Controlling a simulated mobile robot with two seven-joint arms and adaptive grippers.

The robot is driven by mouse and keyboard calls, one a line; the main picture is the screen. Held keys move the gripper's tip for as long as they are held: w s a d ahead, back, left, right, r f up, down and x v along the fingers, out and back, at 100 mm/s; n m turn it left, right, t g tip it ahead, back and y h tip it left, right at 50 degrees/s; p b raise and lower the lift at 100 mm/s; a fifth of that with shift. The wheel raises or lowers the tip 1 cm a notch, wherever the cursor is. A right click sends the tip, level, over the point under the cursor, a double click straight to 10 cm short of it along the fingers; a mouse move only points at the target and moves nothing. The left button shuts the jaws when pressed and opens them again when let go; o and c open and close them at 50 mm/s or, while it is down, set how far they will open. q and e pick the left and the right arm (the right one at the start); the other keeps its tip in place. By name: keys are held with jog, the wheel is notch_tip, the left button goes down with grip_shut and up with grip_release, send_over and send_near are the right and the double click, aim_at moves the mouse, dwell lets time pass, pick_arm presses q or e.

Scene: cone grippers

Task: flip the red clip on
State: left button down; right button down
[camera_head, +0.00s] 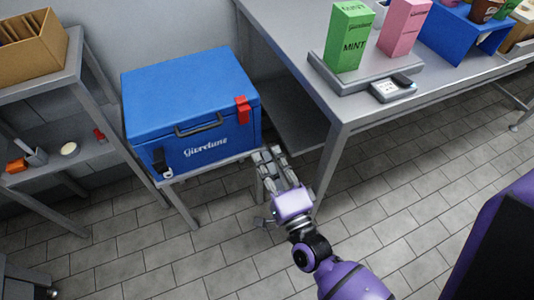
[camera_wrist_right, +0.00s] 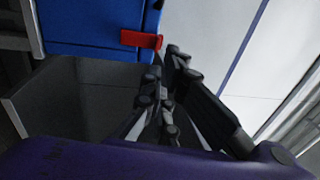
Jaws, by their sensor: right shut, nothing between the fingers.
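The blue cooler box (camera_head: 190,95) stands with its lid down. The red clip (camera_head: 243,110) is at the lid's front edge, near the right corner. In the right wrist view the red clip (camera_wrist_right: 142,39) shows at the upper middle and seems to stick out from the blue wall. My right gripper (camera_head: 268,156) is in front of the box's right corner, below and right of the clip. Its fingers (camera_wrist_right: 168,75) are shut and empty, with the tips close to the clip; I cannot tell if they touch it. My left gripper is out of view.
A black clip (camera_head: 162,162) is at the box's front left, and a handle (camera_head: 198,125) is on its front. A grey table (camera_head: 290,50) with a green carton (camera_head: 348,38) and a scale stands at right. A shelf (camera_head: 75,165) stands at left. The tiled floor in front is free.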

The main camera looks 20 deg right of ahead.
aim_at(245, 111)
jog(key=w, duration=0.3)
jog(key=w+r, duration=0.1)
jog(key=w, duration=0.3)
jog(key=w+r, duration=0.1)
jog(key=w, duration=0.3)
jog(key=shift+a, duration=0.25)
jog(key=w+r+g+p, duration=0.1)
jog(key=p, duration=0.4)
jog(key=shift+w+r, duration=0.25)
jog(key=shift+w, duration=0.1)
jog(key=shift+s+f, duration=0.1)
jog(key=shift+f, duration=0.05)
jog(key=shift+s, duration=0.15)
